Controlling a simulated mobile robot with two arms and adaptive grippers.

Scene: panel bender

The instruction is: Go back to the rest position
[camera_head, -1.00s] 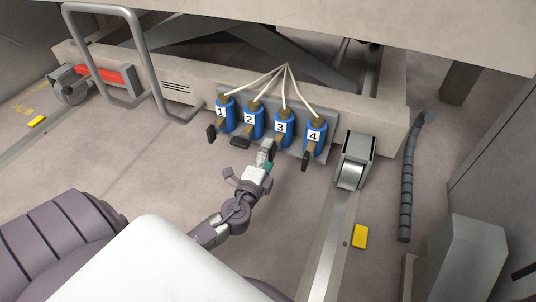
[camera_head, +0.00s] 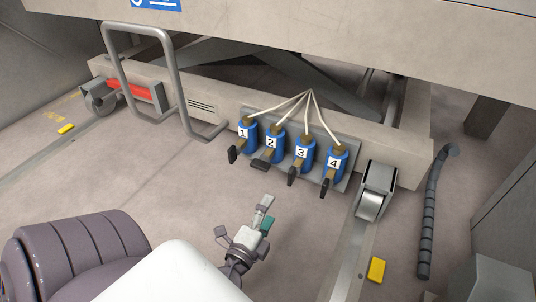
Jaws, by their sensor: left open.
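My left gripper (camera_head: 244,216) is open and empty, low in the middle of the head view. It is above the floor and apart from the valves, with clear space between. Four blue valves stand in a row on a grey plate: valve 1 (camera_head: 246,136), valve 2 (camera_head: 273,146), valve 3 (camera_head: 302,156) and valve 4 (camera_head: 335,163). Each has a black handle at its front. The handle of valve 2 (camera_head: 260,164) lies more sideways than the others, which point down. My right gripper is not in view.
A bent grey tube rail (camera_head: 171,75) stands left of the valves. A metal roller (camera_head: 373,190) sits over a floor rail to the right. A dark ribbed hose (camera_head: 430,215) and a yellow block (camera_head: 376,270) are farther right. Floor (camera_head: 150,180) left of my gripper is clear.

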